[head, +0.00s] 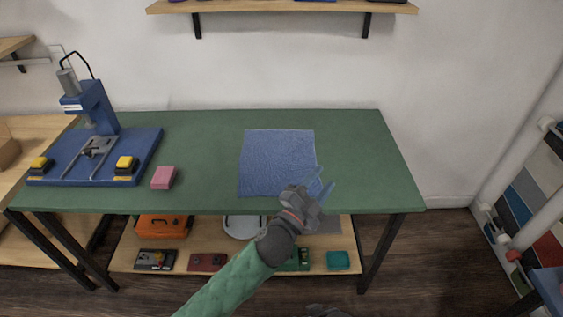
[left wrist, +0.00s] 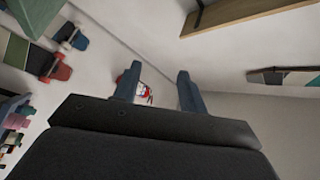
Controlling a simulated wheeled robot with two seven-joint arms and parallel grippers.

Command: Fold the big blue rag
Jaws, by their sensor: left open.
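The big blue rag (head: 270,158) lies flat and spread out on the green table (head: 360,150), right of its middle. Its near right corner is partly hidden behind my left gripper (head: 322,186). The left gripper is open and empty, at the rag's near right edge; I cannot tell whether it touches the cloth. In the left wrist view my left gripper (left wrist: 157,82) shows two spread fingers with nothing held between them, and the rag does not show. A dark grey shape at the bottom edge of the head view may be part of my right gripper.
A blue press (head: 148,148) with yellow buttons stands at the table's left. A pink block (head: 163,177) lies beside it. The table right of the rag is clear. A lower shelf (head: 205,256) holds an orange case (head: 163,226) and several small items. A wall shelf (head: 280,7) hangs above.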

